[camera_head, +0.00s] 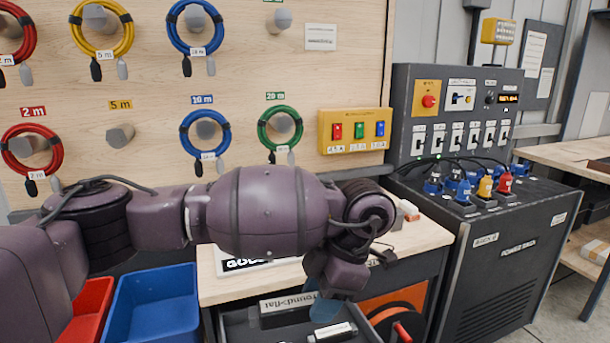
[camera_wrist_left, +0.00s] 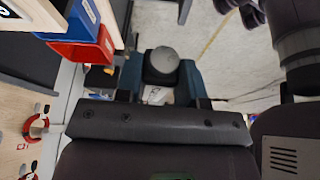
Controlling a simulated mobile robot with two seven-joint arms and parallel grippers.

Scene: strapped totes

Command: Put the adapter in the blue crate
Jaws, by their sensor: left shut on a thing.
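My left arm reaches in from the left of the head view, and its left gripper (camera_head: 325,308) points down over an open drawer. In the left wrist view the teal fingers of my left gripper (camera_wrist_left: 160,82) are shut on a dark piece with a round grey end and a white label, which looks like the adapter (camera_wrist_left: 163,60). The arm hides this piece in the head view. The blue crate (camera_head: 152,306) stands at the lower left, apart from the gripper, and its inside looks empty where visible. It also shows at the top left of the left wrist view (camera_wrist_left: 80,22). My right gripper is not in view.
A red crate (camera_head: 92,298) stands left of the blue one, partly behind my arm. The open drawer (camera_head: 238,328) holds a label block (camera_head: 287,309) and a white-and-black piece (camera_head: 332,332). A black power rack (camera_head: 510,250) stands right. Coiled cables hang on the board behind.

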